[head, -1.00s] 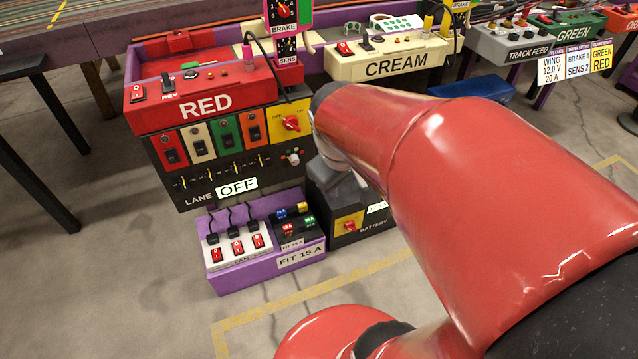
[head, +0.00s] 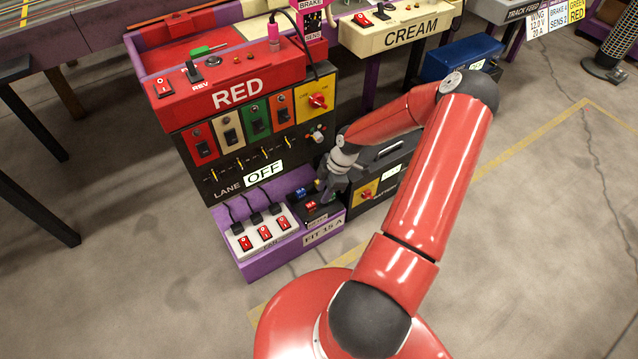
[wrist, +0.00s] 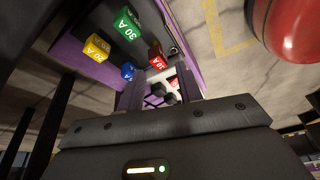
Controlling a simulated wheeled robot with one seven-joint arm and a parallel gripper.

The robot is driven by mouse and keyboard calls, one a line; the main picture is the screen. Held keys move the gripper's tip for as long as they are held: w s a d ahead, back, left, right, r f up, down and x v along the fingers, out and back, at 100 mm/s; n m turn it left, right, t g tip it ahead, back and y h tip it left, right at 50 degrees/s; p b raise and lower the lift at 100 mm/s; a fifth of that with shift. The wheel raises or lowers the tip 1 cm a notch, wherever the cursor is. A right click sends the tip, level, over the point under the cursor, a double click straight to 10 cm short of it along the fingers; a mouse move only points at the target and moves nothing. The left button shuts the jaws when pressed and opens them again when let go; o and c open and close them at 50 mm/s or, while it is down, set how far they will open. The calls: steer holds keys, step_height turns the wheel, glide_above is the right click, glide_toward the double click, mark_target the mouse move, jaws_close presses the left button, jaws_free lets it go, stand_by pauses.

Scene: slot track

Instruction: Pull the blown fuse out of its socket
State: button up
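My gripper (head: 338,182) hangs low in front of the RED station's right lower corner, over the right end of the purple tray (head: 262,266). In the wrist view, my fingers (wrist: 160,92) are apart with nothing held between them. That view shows a green 30 A fuse (wrist: 127,24), a yellow fuse (wrist: 96,47), a blue fuse (wrist: 128,71) and a red fuse (wrist: 157,57) in the tray. The head view shows the blue and red ones; my gripper hides the others. The RED panel (head: 240,97) has a row of small yellow-marked slots. I cannot tell which fuse is blown.
A white power strip (head: 262,238) with red switches and black plugs fills the tray's left part. The black battery box (head: 385,178) stands close right of my gripper. A LANE sign reads OFF (head: 263,174).

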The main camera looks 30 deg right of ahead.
mark_target(314, 203)
steer(key=shift+y, duration=0.3)
steer(key=shift+w+d+x, duration=0.1)
steer(key=shift+w+x, duration=0.05)
steer(key=shift+x, duration=1.35)
steer(key=shift+w+d+x, duration=0.1)
steer(key=shift+w+x, duration=0.05)
steer(key=shift+x, duration=1.35)
steer(key=shift+w+d+x, duration=0.1)
steer(key=shift+w+x, duration=0.05)
steer(key=shift+x, duration=1.35)
jaws_close()
steer(key=shift+r, duration=0.15)
steer(key=shift+r+p, duration=1.1)
steer(key=shift+r, duration=0.75)
